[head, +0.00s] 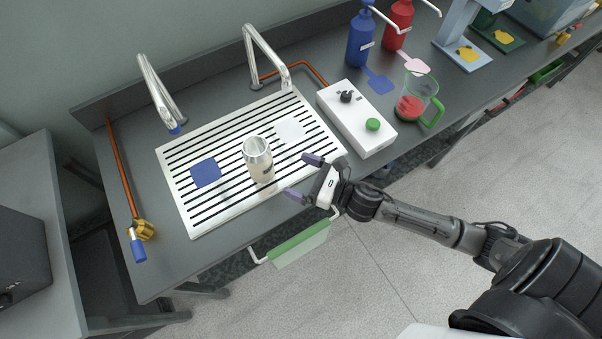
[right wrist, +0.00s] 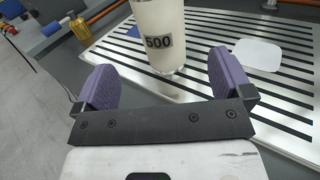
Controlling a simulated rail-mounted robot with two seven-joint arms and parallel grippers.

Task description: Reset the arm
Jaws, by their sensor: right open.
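My right gripper (head: 299,177) reaches in from the right in the head view, low over the front edge of the slatted white drain tray (head: 213,217). Its purple fingers are apart and empty. They also show in the right wrist view (right wrist: 165,80). The right wrist view shows the cup (right wrist: 160,30) with a "500" label. My left gripper is not in view.
A blue square (head: 205,172) and a white square (head: 289,130) lie on the tray. Two metal taps (head: 265,55) stand behind it. A white control box (head: 357,117) with a green knob and a jug (head: 415,100) with red contents stand to the right.

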